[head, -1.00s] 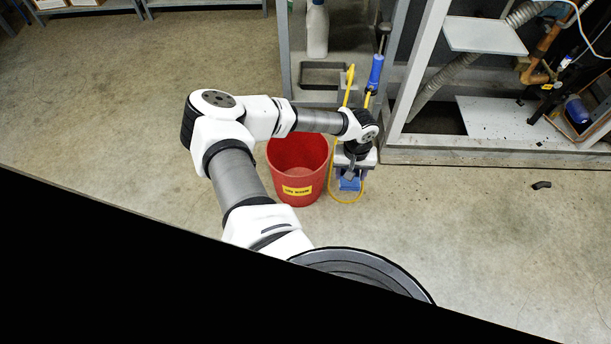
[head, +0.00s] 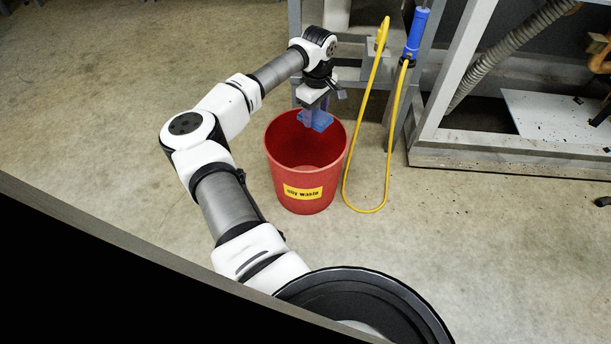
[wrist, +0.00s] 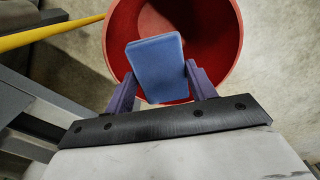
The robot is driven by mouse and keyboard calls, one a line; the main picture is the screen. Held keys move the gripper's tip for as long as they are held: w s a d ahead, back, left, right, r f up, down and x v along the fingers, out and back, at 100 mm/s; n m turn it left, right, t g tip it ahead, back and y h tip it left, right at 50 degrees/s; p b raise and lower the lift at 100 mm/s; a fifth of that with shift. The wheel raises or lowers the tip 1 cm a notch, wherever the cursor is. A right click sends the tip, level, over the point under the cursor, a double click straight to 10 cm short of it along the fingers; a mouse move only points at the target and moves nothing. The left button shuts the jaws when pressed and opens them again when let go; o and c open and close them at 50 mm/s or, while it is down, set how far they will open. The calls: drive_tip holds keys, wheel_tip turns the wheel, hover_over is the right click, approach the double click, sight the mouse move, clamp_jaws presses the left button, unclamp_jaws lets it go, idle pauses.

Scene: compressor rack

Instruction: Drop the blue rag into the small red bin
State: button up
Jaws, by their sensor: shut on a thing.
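The blue rag (head: 318,121) is a flat blue block shape in my gripper (head: 313,108), over the back part of the red bin's opening in the head view. The small red bin (head: 309,196) stands upright on the floor and has a yellow label reading "oily waste". In the wrist view, the rag (wrist: 157,68) sits between the two fingers of my gripper (wrist: 162,88), with the bin (wrist: 228,25) open below and around it. The bin's inside that shows looks empty; part of it is hidden by the rag.
A grey metal rack (head: 450,143) stands at the right. The floor (head: 480,260) in front is clear.

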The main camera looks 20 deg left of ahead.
drive_tip(key=shift+w+a+f+n+b, duration=0.15)
drive_tip(key=shift+a+f+n+b, duration=0.15)
drive_tip(key=shift+a, duration=0.25)
drive_tip(key=shift+w+a+f+n+b, duration=0.2)
drive_tip(key=shift+a+f+b, duration=0.15)
drive_tip(key=shift+a, duration=0.15)
wheel_tip(320, 180, down, 6)
drive_tip(key=b, duration=0.4)
drive_tip(key=shift+r, duration=0.2)
drive_tip(key=o, duration=1)
drive_tip(key=shift+o, duration=0.2)
drive_tip(key=shift+r, duration=0.1)
wheel_tip(320, 180, up, 14)
drive_tip(key=p, duration=0.4)
